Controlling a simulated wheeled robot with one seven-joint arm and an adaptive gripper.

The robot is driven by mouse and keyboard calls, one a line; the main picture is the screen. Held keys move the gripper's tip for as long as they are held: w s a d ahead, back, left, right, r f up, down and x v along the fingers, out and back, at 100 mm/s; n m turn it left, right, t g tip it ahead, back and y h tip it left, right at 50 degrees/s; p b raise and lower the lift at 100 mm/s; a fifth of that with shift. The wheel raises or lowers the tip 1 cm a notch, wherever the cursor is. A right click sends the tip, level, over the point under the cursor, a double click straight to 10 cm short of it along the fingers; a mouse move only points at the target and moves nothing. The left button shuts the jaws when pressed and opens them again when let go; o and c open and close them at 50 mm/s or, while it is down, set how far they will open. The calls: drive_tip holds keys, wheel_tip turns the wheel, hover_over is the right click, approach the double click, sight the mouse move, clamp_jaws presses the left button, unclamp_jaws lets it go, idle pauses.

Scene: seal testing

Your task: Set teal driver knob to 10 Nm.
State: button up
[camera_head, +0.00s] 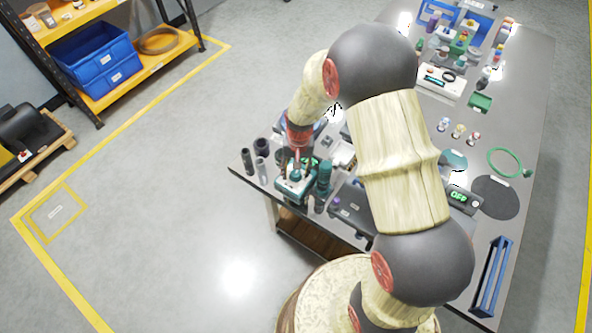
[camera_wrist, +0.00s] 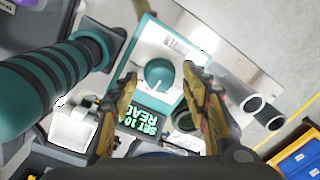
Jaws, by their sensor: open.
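A teal round knob (camera_wrist: 158,73) sits on the white face of a teal-framed unit (camera_wrist: 196,80). The unit also shows in the head view (camera_head: 296,187) near the table's left corner. A display (camera_wrist: 138,118) beside the knob shows green upside-down text that seems to read "SET 10" and "READ". My gripper (camera_wrist: 159,75) is open, its fingertips on either side of the knob in the picture. I cannot tell whether they touch it. In the head view my gripper (camera_head: 297,158) is above the unit, partly hidden. A ribbed teal driver (camera_wrist: 48,82) is at the left.
Dark cylinders (camera_head: 262,146) stand left of the unit, near the table edge. The ribbed teal driver stands close on the unit's other side. A box reading "OFF" (camera_head: 460,197) and a blue rack (camera_head: 492,277) are farther right. My arm hides the table's middle.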

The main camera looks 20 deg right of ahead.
sight(298, 173)
wheel_tip(298, 173, up, 12)
drive_tip(key=shift+d, duration=0.25)
drive_tip(key=shift+s, duration=0.1)
idle(0.6)
